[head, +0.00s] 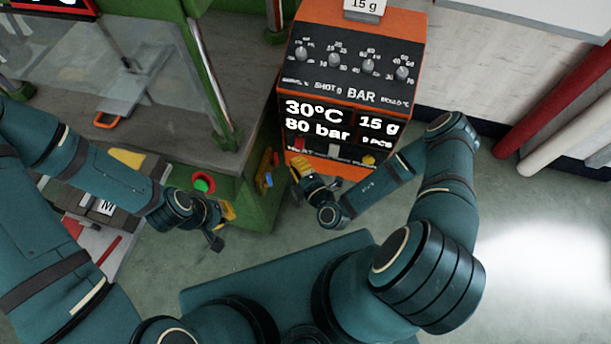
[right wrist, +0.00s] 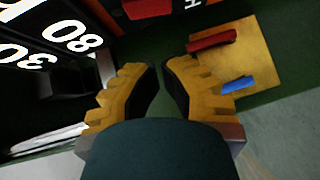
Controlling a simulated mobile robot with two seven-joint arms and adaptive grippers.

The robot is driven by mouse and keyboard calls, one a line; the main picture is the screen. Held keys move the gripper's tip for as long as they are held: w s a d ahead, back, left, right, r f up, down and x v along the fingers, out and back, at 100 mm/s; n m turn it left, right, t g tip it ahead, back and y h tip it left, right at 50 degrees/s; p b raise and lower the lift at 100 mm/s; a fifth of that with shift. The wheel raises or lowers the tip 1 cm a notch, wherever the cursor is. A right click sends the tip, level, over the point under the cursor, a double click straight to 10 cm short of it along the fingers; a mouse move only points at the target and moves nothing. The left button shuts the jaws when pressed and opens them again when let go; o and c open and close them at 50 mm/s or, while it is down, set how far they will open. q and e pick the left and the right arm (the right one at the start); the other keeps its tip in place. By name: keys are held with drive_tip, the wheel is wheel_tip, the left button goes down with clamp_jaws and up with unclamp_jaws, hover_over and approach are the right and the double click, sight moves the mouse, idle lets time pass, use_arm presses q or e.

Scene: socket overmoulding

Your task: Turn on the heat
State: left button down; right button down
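The orange control box (head: 411,30) stands at the top centre, with a black display reading 30°C, 80 bar, 15 g and 0 pcs. Below the display are a red switch (head: 299,144), a white switch (head: 334,151) and a yellow switch (head: 369,160); their small labels are unreadable. My right gripper (head: 297,179) is just in front of the box, below the red switch and apart from it. In the right wrist view its yellow fingertips (right wrist: 159,68) are nearly together with nothing between them. A red part (right wrist: 148,8) shows beyond them. My left gripper (head: 224,226) hangs left of it; its opening is unclear.
A green machine (head: 262,200) stands left of the box. Knobs (head: 368,65) line the box's upper panel.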

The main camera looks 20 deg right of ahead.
sight(297, 145)
drive_tip(key=shift+w+d+f+b, duration=0.2)
drive_tip(key=shift+w+d, duration=0.1)
drive_tip(key=shift+w, duration=0.55)
drive_tip(key=shift+w+d+f+b, duration=0.15)
drive_tip(key=shift+w+d, duration=0.15)
drive_tip(key=shift+w, duration=0.55)
drive_tip(key=shift+w+d+f+b, duration=0.2)
drive_tip(key=shift+w+d, duration=0.1)
drive_tip(key=shift+w, duration=0.55)
drive_tip(key=n+t, duration=0.1)
drive_tip(key=w+f+n+t, duration=0.1)
drive_tip(key=shift+d+n+t+b, duration=0.3)
drive_tip(key=shift+d+t+b, duration=0.05)
drive_tip(key=shift+t+b, duration=0.05)
drive_tip(key=shift+d, duration=0.1)
